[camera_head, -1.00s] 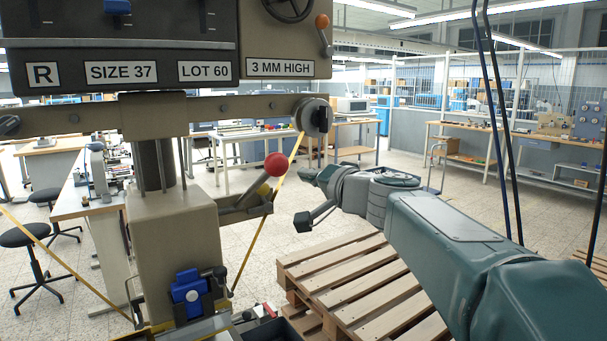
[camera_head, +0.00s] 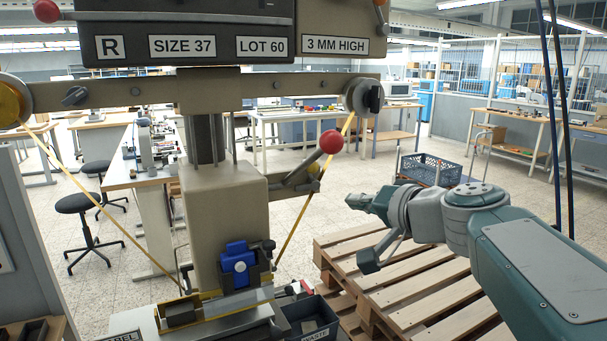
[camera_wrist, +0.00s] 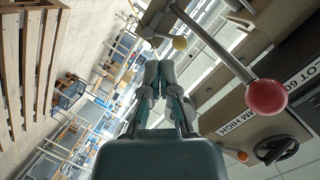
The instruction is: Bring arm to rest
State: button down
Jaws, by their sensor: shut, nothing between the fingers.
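My arm (camera_head: 545,270) reaches in from the right edge of the head view, over the wooden pallet. My gripper shows in the wrist view (camera_wrist: 162,70) with its two fingers together and nothing between them. In the head view the arm's end points left toward the stamping press (camera_head: 222,200), with a clear gap to it. The press's lever with a red ball knob (camera_head: 331,142) is to the left of and above the arm's end. That red knob also shows large at the right of the wrist view (camera_wrist: 266,97).
A wooden pallet (camera_head: 400,290) lies below my arm. A dark crate (camera_head: 430,170) stands behind it. A blue clamp (camera_head: 238,262) and a dark waste bin (camera_head: 312,318) are at the press's base. Cables (camera_head: 560,120) hang at the right. Stools (camera_head: 85,215) stand at the left.

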jog(key=s+d+f+n+g+h, duration=0.2)
jog(key=s+f+g+h, duration=0.1)
jog(key=s+f, duration=0.7)
jog(key=s+d+f+n+g+h, duration=0.2)
jog(key=s+f+g+h, duration=0.2)
jog(key=s+f, duration=0.7)
jog(key=shift+s+d+f+n+h, duration=0.15)
jog(key=shift+d+f+n+h, duration=0.15)
jog(key=shift+n+h, duration=0.1)
jog(key=shift+a, duration=0.1)
